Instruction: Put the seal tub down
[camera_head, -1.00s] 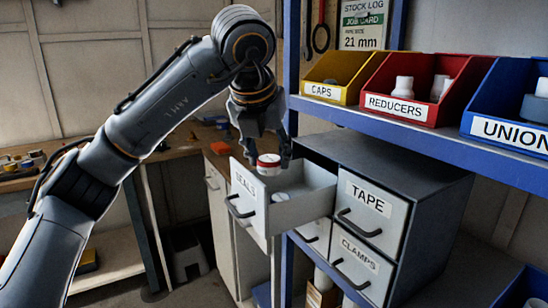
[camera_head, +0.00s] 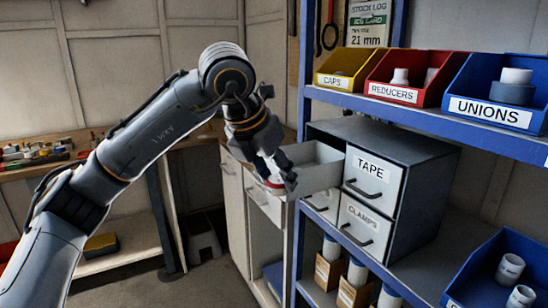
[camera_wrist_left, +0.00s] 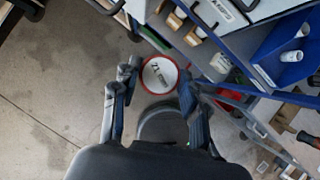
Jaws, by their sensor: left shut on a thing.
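The seal tub (camera_wrist_left: 159,75) is white with a red rim and has "21" printed on its top. My left gripper (camera_wrist_left: 156,88) is shut on it in the wrist view, one finger on each side. In the head view my left gripper (camera_head: 279,181) is in front of the open drawer (camera_head: 322,172), and a small red and white part of the tub (camera_head: 273,184) shows beside the fingers. The arm hides part of the drawer front, and the drawer's floor is only partly visible. My right gripper is not in view.
The drawer cabinet (camera_head: 420,190) stands on the blue rack, below yellow, red and blue bins (camera_head: 500,93). A wooden workbench (camera_head: 70,166) with small items is at the left. A cabinet (camera_head: 233,205) stands behind my gripper. Bare floor (camera_wrist_left: 60,90) shows in the wrist view.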

